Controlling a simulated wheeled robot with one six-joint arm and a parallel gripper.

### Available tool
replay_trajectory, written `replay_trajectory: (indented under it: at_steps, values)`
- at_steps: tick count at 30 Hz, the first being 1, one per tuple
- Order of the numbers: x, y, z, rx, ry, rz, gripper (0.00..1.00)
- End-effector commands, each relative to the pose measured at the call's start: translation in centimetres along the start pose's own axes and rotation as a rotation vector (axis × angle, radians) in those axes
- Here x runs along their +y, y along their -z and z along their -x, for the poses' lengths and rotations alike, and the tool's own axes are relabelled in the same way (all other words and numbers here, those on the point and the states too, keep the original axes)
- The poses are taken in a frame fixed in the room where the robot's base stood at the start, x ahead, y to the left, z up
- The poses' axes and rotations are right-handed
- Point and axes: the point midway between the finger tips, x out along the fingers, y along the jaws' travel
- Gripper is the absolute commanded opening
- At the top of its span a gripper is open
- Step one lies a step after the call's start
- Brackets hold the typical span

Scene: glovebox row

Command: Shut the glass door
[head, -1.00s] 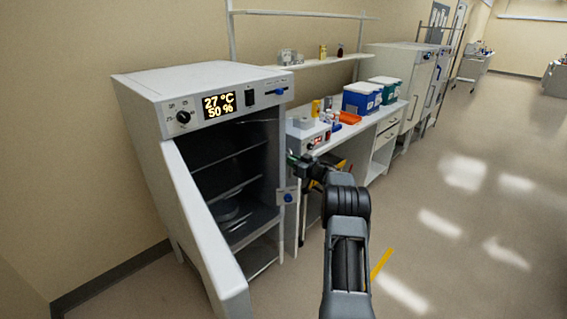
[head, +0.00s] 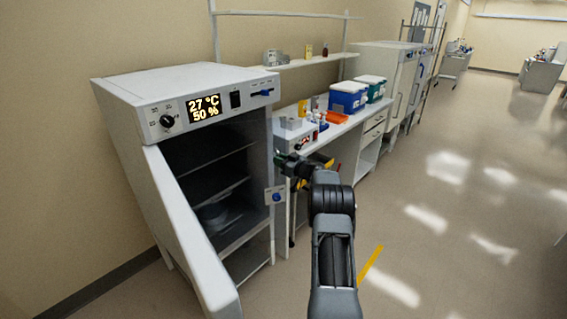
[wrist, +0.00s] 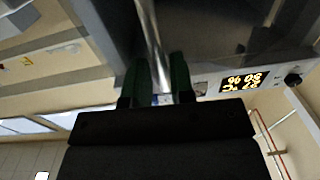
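The glass door is hard to make out; in the head view a see-through pane seems to stand near the right side of the open incubator (head: 180,82), by a small plate with a blue knob (head: 277,197). How far it is open I cannot tell. My gripper (head: 288,163) is just right of the incubator's front, below the control panel. In the wrist view, which is upside down, its green fingers (wrist: 158,85) are apart. A pale metal bar or edge (wrist: 150,35) runs up from between them. Whether they touch it I cannot tell.
The incubator's white outer door (head: 190,235) stands open toward me at the left. Right of the incubator is a bench (head: 345,128) with blue (head: 347,98) and green (head: 373,88) boxes. Open floor (head: 450,220) lies at the right, with yellow tape (head: 370,262).

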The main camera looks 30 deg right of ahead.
Motion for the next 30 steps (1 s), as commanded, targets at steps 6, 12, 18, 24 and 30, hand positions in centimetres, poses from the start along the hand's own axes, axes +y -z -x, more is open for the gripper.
replay_trajectory:
  at_steps: [6,12,18,24,30]
  values:
    - [0.1,-0.1,2.4,0.000,-0.003,0.000,0.22]
    - [0.1,-0.2,6.7,-0.001,-0.005,0.001,0.22]
    - [0.1,-0.1,10.4,0.000,-0.004,0.000,0.22]
    - [0.1,-0.1,12.8,0.000,-0.004,0.000,0.22]
    - [0.1,0.0,13.8,0.000,-0.002,0.001,0.22]
